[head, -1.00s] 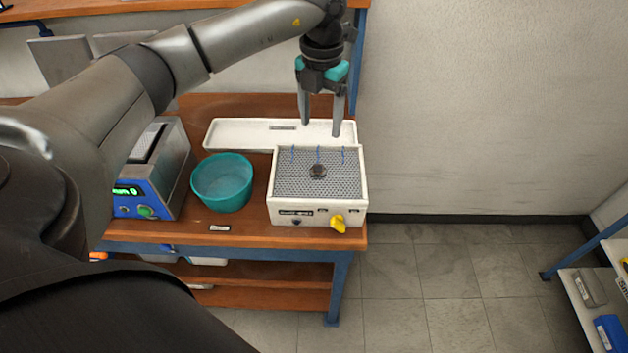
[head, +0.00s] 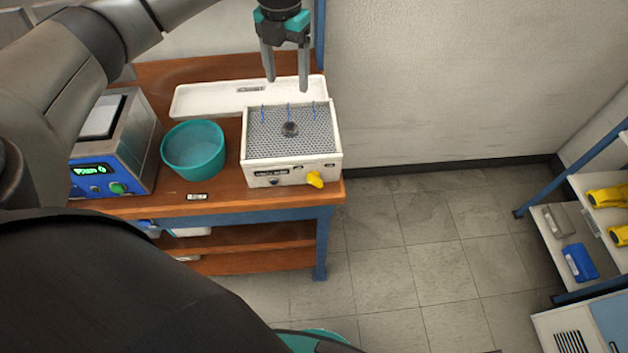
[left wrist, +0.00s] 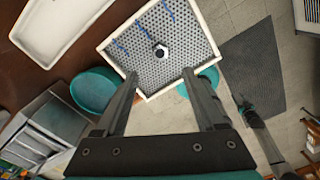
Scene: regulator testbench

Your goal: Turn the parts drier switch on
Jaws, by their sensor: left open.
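The parts drier is a white box (head: 330,150) with a grey perforated top, at the right end of the wooden bench. Several blue hooks stand along its back edge, and a small dark round part (head: 290,129) lies on the mesh. A yellow switch knob (head: 315,180) sits at the right of its front face. My left gripper (head: 286,84) is open and empty, above the back of the drier. In the left wrist view the drier's mesh top (left wrist: 180,55) shows beyond the open fingers (left wrist: 161,85); the knob cannot be made out there.
A teal bowl (head: 193,150) and a blue-fronted device with a green display (head: 98,179) stand left of the drier. A long white tray (head: 200,98) lies behind. A shelf with a blue box (head: 580,262) stands at the right. The floor between is clear.

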